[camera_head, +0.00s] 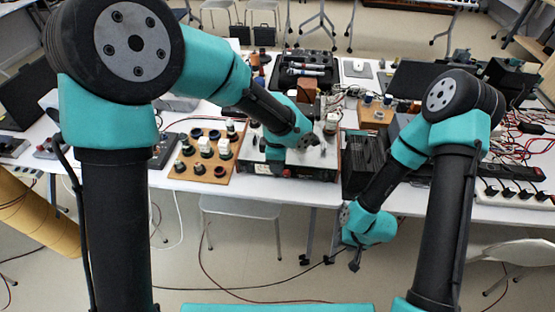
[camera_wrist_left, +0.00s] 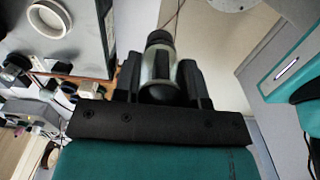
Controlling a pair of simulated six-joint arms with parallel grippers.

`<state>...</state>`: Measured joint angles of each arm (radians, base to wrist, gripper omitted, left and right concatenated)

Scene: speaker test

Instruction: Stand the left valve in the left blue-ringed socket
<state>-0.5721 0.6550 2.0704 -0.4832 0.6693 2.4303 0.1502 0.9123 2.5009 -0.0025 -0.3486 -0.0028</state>
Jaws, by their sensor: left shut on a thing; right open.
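My left gripper (camera_wrist_left: 158,80) is shut on a valve (camera_wrist_left: 159,62), a silvery glass-like body with a dark cap, seen between the fingers in the left wrist view. In the head view the left wrist reaches over the metal-topped unit at the table's middle; its fingers and the valve are hard to make out there. My right gripper (camera_head: 355,262) is open and empty, hanging in front of the table's front edge.
A wooden board (camera_head: 184,168) with several dark, white and red parts lies left of the metal-topped unit (camera_head: 262,165). An open black case (camera_head: 318,58) stands behind. A power strip (camera_head: 515,196) and loose cables crowd the right side. A white ring (camera_wrist_left: 48,18) shows in the left wrist view.

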